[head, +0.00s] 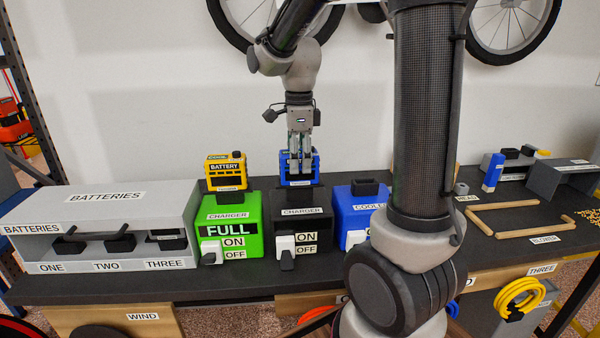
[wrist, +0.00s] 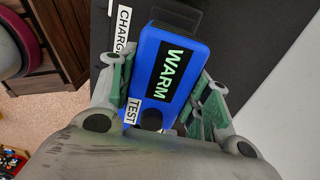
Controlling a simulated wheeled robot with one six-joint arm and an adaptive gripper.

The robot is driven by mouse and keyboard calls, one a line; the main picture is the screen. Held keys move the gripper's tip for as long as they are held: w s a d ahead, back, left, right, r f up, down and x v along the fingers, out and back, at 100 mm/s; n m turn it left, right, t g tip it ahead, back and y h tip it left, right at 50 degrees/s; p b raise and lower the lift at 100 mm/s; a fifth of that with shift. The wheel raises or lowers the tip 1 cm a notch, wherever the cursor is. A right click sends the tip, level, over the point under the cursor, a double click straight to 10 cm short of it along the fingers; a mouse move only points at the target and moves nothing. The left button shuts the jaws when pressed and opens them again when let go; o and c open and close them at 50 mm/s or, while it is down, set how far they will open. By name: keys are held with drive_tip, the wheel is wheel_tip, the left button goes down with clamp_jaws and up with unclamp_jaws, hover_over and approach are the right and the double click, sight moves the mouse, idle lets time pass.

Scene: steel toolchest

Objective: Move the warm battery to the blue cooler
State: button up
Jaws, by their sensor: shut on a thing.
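A blue battery (head: 299,167) sits upright on the black charger (head: 304,222) in the middle of the toolchest top. In the wrist view the battery (wrist: 166,75) shows a WARM display and a TEST label. My gripper (head: 300,165) comes down from above and is shut on the blue battery, with one finger on each side. The blue cooler (head: 354,212) stands just right of the black charger, with a black socket on top that looks empty. My arm hides the cooler's right part.
A yellow battery (head: 225,172) stands on the green charger (head: 229,222), left of the black one, whose sign reads FULL. A grey batteries rack (head: 100,210) is at the far left.

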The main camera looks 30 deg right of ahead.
drive_tip(key=shift+r, duration=0.45)
drive_tip(key=shift+r, duration=2.1)
